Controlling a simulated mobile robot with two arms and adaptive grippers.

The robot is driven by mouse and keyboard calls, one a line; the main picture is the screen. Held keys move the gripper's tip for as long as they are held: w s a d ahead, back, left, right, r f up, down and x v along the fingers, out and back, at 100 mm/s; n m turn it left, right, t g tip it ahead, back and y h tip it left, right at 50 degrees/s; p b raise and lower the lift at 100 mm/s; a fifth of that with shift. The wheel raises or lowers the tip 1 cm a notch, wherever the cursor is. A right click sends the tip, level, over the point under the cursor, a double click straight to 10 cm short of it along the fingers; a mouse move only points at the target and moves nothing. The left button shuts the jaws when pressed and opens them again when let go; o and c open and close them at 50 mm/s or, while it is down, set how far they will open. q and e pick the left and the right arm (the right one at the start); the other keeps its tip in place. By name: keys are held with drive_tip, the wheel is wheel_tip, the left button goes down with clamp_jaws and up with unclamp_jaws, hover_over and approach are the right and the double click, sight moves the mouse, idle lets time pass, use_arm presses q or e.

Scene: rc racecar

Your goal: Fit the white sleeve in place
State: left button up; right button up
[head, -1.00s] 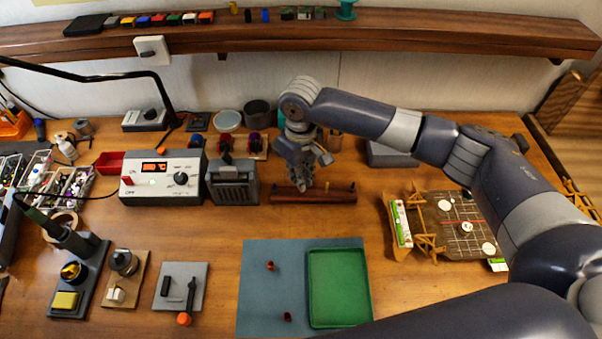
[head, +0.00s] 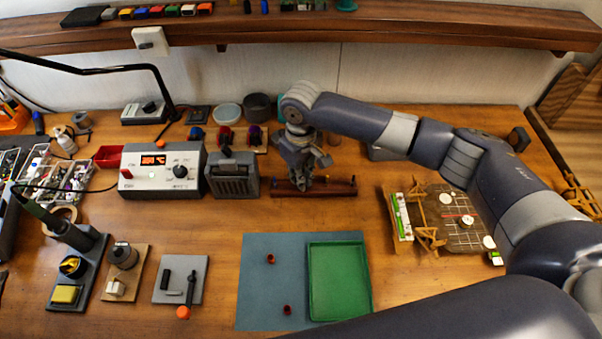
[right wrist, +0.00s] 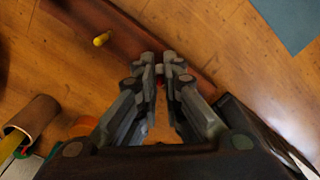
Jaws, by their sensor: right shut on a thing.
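My right gripper (head: 303,186) points down over a dark reddish-brown wooden rack (head: 335,187) at the back middle of the bench. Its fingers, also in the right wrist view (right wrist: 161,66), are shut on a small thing. Only a speck of red shows between the fingertips, so I cannot tell what is held. The rack also shows in the right wrist view (right wrist: 190,75), with a yellow peg (right wrist: 102,39) standing up from it. I cannot make out the white sleeve in either view; the fingers may hide it. My left gripper is not in view.
A grey ribbed box (head: 232,180) stands just left of the rack, beside a white control unit (head: 150,183). A brown tube (right wrist: 33,116) is near the gripper. A blue mat (head: 270,285) with a green tray (head: 338,315) lies in front. Bare bench separates rack and mat.

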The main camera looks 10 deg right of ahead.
drive_tip(key=shift+f, duration=0.25)
drive_tip(key=o, duration=0.7)
drive_tip(key=o, duration=0.4)
drive_tip(key=shift+r, duration=0.1)
